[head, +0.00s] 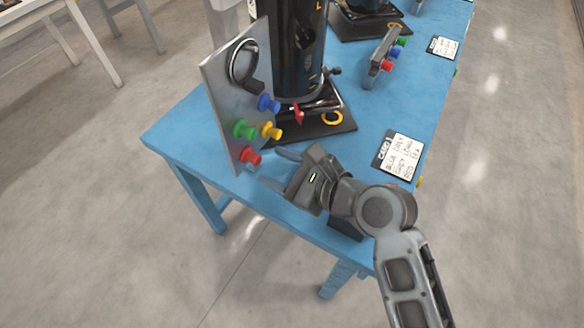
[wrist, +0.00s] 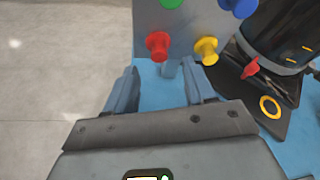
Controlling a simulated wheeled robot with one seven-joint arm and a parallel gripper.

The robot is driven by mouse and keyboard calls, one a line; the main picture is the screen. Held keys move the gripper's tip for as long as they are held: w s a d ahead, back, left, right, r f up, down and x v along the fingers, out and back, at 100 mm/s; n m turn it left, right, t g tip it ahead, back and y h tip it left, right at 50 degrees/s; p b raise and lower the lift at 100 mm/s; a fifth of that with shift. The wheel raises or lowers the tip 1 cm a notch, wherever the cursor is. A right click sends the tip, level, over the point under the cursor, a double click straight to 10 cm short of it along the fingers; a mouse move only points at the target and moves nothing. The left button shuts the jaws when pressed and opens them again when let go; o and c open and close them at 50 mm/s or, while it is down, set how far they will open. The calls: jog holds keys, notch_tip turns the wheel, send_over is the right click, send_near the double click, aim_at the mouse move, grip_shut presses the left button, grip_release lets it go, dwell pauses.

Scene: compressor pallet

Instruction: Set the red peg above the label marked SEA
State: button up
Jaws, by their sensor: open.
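The red peg (head: 249,157) sticks out low on the grey upright panel (head: 225,105). It also shows in the wrist view (wrist: 158,45), low on the panel. Yellow (head: 271,131), green (head: 244,128) and blue (head: 269,103) pegs are on the same panel above or beside it. My gripper (head: 279,168) is open and empty, its fingers pointing at the panel's lower part. In the wrist view, the red peg lies just beyond the gap between the fingertips (wrist: 162,76), apart from them. I cannot read any SEA label on the panel.
The panel stands on a blue table (head: 180,132). A black cylinder (head: 300,50) on a dark base is behind it. A written card (head: 398,156) lies at right. Another peg panel (head: 380,60) stands farther back. A black cable loop hangs on the panel's upper part.

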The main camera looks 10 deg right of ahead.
aim_at(258, 161)
jog(key=shift+x, duration=2.7)
jog(key=shift+s, duration=0.1)
grip_shut()
